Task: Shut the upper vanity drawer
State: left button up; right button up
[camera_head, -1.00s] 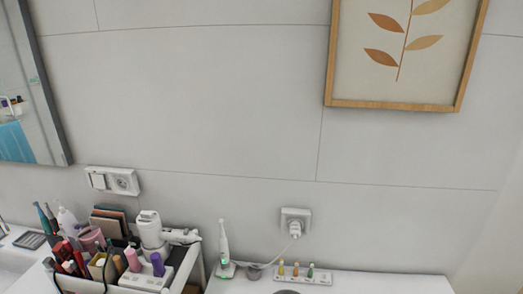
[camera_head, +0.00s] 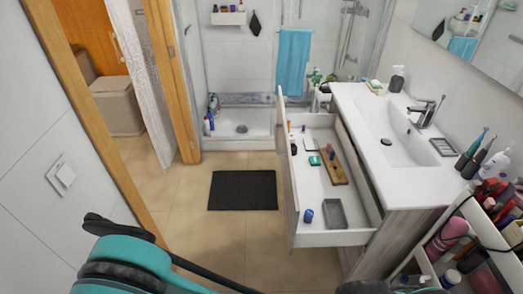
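The upper vanity drawer (camera_head: 308,208) is pulled well out from the vanity (camera_head: 370,215), towards the left in the picture. Its tall front panel (camera_head: 287,185) faces left and is seen nearly edge-on. Inside are a grey tray (camera_head: 335,214), a brown wooden tray (camera_head: 333,167), a small teal item (camera_head: 314,161), a blue item (camera_head: 308,216) and other small things. A teal and black form at the bottom left looks like part of my arm. I make out no fingertips of either gripper, and nothing touches the drawer.
The white basin top (camera_head: 365,130) with its tap (camera_head: 424,115) lies above the drawer. A filled cosmetics cart (camera_head: 440,225) stands close at the right. A dark mat (camera_head: 242,190) lies on the tiled floor.

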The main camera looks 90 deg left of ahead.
aim_at(305, 186)
jog(key=k+j+u, duration=0.15)
jog(key=u, duration=0.25)
jog(key=k+j+u, duration=0.1)
jog(key=u, duration=0.25)
jog(key=j+u, duration=0.25)
jog(key=u, duration=0.15)
jog(key=k+j+u, duration=0.15)
jog(key=u, duration=0.25)
jog(key=j+u, duration=0.1)
jog(key=u, duration=0.95)
